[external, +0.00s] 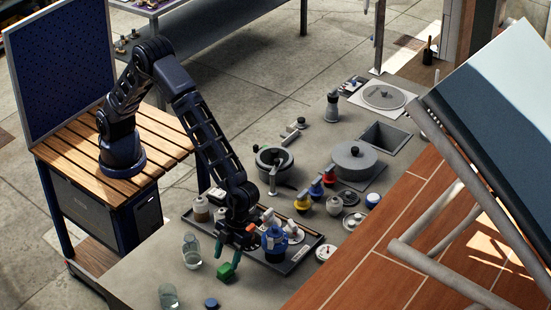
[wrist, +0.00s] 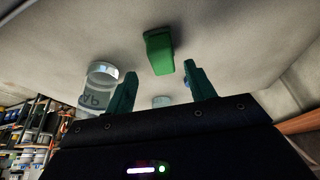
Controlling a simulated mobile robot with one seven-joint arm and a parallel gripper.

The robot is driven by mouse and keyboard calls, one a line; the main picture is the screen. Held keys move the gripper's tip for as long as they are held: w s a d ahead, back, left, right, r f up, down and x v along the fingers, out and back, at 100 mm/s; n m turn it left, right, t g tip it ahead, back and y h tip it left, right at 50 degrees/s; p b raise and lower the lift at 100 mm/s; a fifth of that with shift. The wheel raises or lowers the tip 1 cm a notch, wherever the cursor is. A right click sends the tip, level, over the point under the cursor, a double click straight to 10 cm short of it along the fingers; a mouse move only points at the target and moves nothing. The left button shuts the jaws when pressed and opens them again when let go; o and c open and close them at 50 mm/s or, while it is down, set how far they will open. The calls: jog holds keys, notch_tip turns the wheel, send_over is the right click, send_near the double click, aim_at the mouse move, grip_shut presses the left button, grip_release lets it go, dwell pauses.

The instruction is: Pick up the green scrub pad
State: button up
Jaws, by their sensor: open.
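The green scrub pad (external: 226,272) is a small green block on the grey work surface in the external view. In the wrist view the green scrub pad (wrist: 160,51) lies ahead of my fingers, roughly centred between them. My gripper (external: 229,258) points down just above the pad in the external view, close to it. In the wrist view my gripper (wrist: 163,85) has its two green fingers apart with nothing between them. I cannot tell whether a finger touches the pad.
A clear jar (external: 191,252) stands left of the pad, with another jar (external: 168,296) nearer the front. A blue cap (external: 211,303) lies in front of the pad. A dark tray (external: 290,264) with several bottles and a blue part (external: 274,240) is close on the right.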

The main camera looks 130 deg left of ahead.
aim_at(223, 271)
jog(key=x, duration=0.4)
jog(key=shift+w+f, duration=0.15)
jog(key=shift+f, duration=0.1)
jog(key=shift+c, duration=0.4)
jog(key=c, duration=0.8)
jog(key=shift+c, duration=0.2)
jog(key=shift+r, duration=0.15)
